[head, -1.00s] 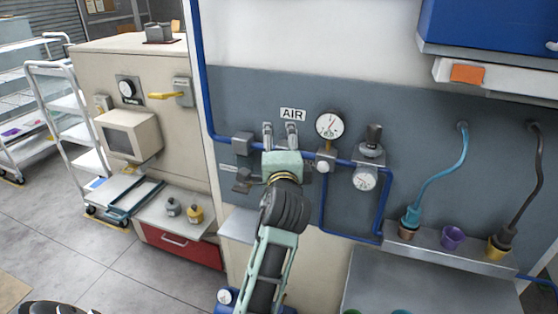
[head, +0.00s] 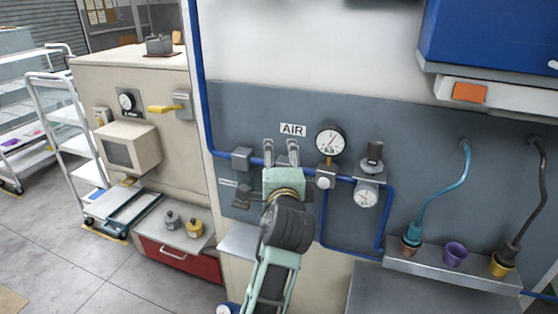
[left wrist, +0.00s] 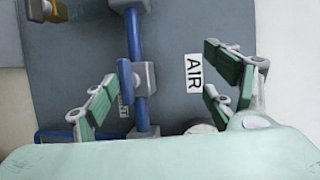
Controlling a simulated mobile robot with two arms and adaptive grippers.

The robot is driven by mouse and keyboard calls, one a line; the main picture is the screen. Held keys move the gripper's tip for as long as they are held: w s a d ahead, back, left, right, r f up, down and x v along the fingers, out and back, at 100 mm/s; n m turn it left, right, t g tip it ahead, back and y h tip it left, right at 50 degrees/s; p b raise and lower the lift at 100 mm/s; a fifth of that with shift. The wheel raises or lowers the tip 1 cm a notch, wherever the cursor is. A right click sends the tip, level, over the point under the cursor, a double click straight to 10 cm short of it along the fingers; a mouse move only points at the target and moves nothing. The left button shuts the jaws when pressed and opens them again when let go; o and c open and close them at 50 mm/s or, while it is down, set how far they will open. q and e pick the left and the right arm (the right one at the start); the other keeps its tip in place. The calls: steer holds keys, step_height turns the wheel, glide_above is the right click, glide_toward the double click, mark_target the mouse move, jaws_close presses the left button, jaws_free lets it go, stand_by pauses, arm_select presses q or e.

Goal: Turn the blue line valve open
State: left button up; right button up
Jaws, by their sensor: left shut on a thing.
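The blue line valve has a grey body (left wrist: 143,78) on the blue pipe, with a blue lever (left wrist: 124,75) that lies parallel to the pipe in the left wrist view. My left gripper (head: 281,147) is at the wall panel, just below the AIR sign (head: 292,129), and hides the valve in the head view. In the left wrist view its green fingers (left wrist: 160,80) stand on either side of the valve, one right beside the lever. It is shut on the valve's lever, though the exact contact is hard to see. My right gripper is not in view.
The blue pipe (head: 344,179) runs along the wall past a grey box (head: 242,159), a pressure gauge (head: 330,141) and a regulator (head: 368,172). A shelf (head: 440,268) with hoses and cups is at the right. A beige cabinet (head: 160,75) stands at the left.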

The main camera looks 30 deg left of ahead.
arm_select(q)
steer(key=shift+s+d+r+t, duration=0.2)
steer(key=shift+s+d+r, duration=0.05)
steer(key=shift+r, duration=0.4)
steer(key=shift+s+d+r+t, duration=0.2)
steer(key=shift+s+d+r, duration=0.05)
steer(key=shift+r, duration=0.35)
steer(key=shift+c, duration=0.9)
steer(key=v, duration=0.3)
steer(key=shift+s+d+r, duration=0.15)
steer(key=shift+s+r, duration=0.1)
steer(key=shift+r, duration=0.15)
steer(key=c, duration=0.6)
steer(key=shift+s+d+f+p, duration=0.2)
steer(key=shift+s+d+p, duration=0.25)
steer(key=shift+s, duration=0.3)
steer(key=shift+s+d+f+p, duration=0.15)
steer(key=shift+s+d+p, duration=0.1)
steer(key=shift+s+d, duration=0.45)
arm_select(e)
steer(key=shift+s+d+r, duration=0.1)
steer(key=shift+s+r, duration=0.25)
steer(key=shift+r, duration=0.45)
